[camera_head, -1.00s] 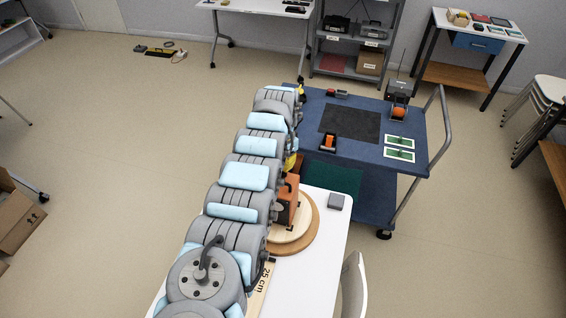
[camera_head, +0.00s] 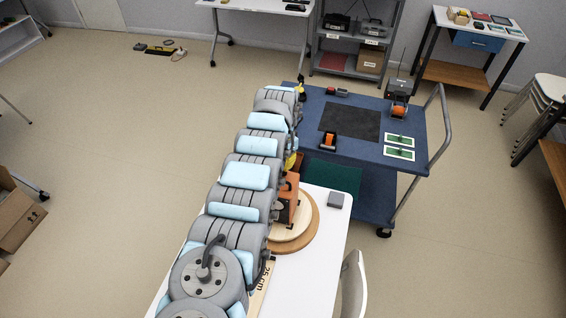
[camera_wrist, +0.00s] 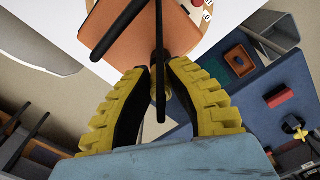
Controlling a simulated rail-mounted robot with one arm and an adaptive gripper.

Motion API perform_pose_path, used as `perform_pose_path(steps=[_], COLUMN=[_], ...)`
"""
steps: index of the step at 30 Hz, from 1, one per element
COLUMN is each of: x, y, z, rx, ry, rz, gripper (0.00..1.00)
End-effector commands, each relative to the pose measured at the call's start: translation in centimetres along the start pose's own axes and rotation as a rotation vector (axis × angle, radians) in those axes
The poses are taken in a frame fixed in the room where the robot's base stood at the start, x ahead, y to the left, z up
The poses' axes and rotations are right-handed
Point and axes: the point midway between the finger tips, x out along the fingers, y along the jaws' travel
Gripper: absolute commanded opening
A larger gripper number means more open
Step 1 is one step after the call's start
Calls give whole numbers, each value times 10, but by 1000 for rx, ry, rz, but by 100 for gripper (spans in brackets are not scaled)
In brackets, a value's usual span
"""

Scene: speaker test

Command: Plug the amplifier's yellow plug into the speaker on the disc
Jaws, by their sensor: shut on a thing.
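The orange speaker (camera_head: 285,207) stands on a round wooden disc (camera_head: 313,224) on the white table, partly hidden by my arm. In the wrist view the orange speaker (camera_wrist: 118,42) is just beyond my fingertips, with dark bars across it. My gripper (camera_wrist: 158,95) has yellow fingers with black pads. It is shut on a small yellowish plug (camera_wrist: 159,88), in line with a thin dark cable or rod. I cannot tell whether the plug touches the speaker or has entered it. In the head view the fingers are mostly hidden behind my arm. I cannot tell which device is the amplifier.
A blue cart (camera_head: 400,128) stands beyond the white table (camera_head: 328,233), carrying a black mat (camera_head: 350,120), green-and-white cards (camera_head: 399,154) and orange-and-black devices (camera_head: 328,141). A small grey box (camera_head: 336,201) sits near the disc. A chair (camera_head: 354,285) is at the table's right edge.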

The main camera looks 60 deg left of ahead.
Motion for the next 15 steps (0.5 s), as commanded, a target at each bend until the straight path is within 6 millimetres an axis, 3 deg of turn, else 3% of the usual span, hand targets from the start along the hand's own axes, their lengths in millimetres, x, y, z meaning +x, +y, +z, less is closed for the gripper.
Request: perform_pose_path(steps=[15], x=[7], y=[0], z=[0], rx=[0], ry=[0], rz=[0], gripper=[0])
